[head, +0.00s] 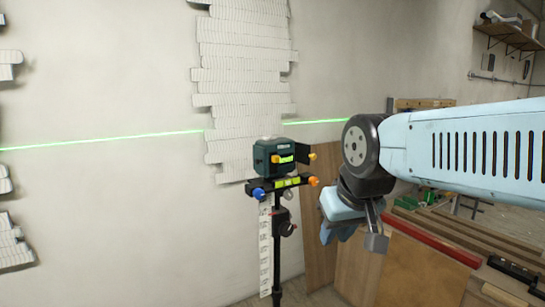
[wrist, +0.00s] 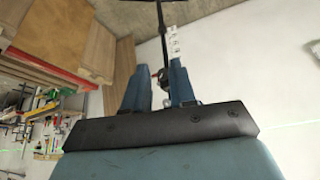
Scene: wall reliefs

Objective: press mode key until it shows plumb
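A dark green laser level (head: 270,158) sits on a small black platform on a stand, left of my gripper in the head view. A small bright green panel (head: 285,159) shows on its front; any lettering there is too small to read. The mode key cannot be told apart. A green laser line (head: 110,140) runs across the wall on both sides of the level, and no upright line shows. My gripper (head: 352,240) is open and empty, to the right of the stand and lower than the level. In the wrist view the two blue fingers (wrist: 160,66) are apart.
The platform has a yellow-green vial (head: 287,183), a blue knob (head: 258,193) and orange knobs (head: 313,181). A white marked strip (head: 265,250) hangs by the black pole (head: 276,260). Wooden boards (head: 322,235) lean behind my gripper. Pale wall reliefs (head: 240,70) lie behind the level.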

